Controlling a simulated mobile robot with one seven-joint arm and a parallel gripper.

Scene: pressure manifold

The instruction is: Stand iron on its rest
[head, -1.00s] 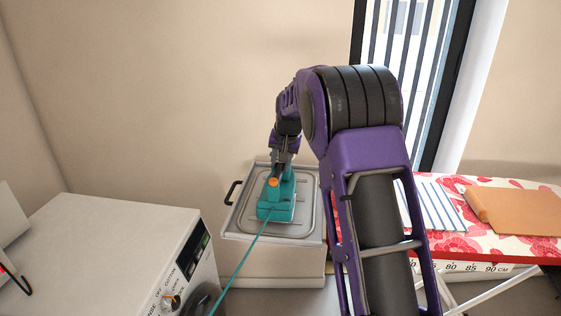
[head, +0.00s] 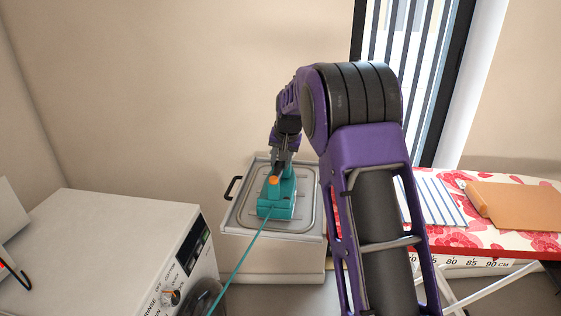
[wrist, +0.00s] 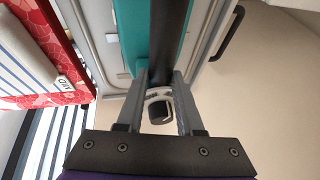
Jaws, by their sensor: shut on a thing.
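The teal iron (head: 276,208) with an orange dial is at the grey metal rest (head: 239,216), a ridged tray-like top on a pale box, in the head view. Its teal cord runs down and left toward the front. My gripper (head: 281,168) is at the iron's far end, shut on its handle. In the wrist view my gripper's fingers (wrist: 160,85) flank the dark handle, and the teal body of the iron (wrist: 129,35) shows beside it. I cannot tell whether the iron touches the rest.
A white washing machine (head: 110,240) stands at the left. An ironing board (head: 510,244) with a red floral cover is at the right, with a striped cloth (head: 432,203) and an orange-brown folded cloth (head: 515,205) on it. A black side handle (head: 232,188) sticks out from the box.

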